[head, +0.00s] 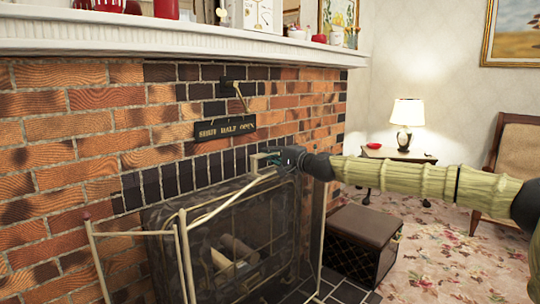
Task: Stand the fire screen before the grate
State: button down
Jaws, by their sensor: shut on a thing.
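The fire screen (222,205), with pale metal rails and see-through panels, stands upright in front of the fireplace opening. Its left posts show at lower left and another upright shows at right. Logs (238,250) and dark bars of the grate show dimly behind it. The feet of the screen are out of frame or hidden.
A brick wall with a small sign (225,128) rises close behind my gripper. A white mantel (180,38) with ornaments overhangs above. A dark box (362,243) stands right of the screen. A lamp table (400,154) and chair (517,165) are farther back, with open carpet between.

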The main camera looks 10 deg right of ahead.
jog(key=shift+b, duration=0.35)
dwell(0.9)
dwell(0.6)
jog(key=c, duration=1.5)
grip_release()
jog(key=shift+s+a, duration=0.1)
jog(key=shift+f, duration=0.1)
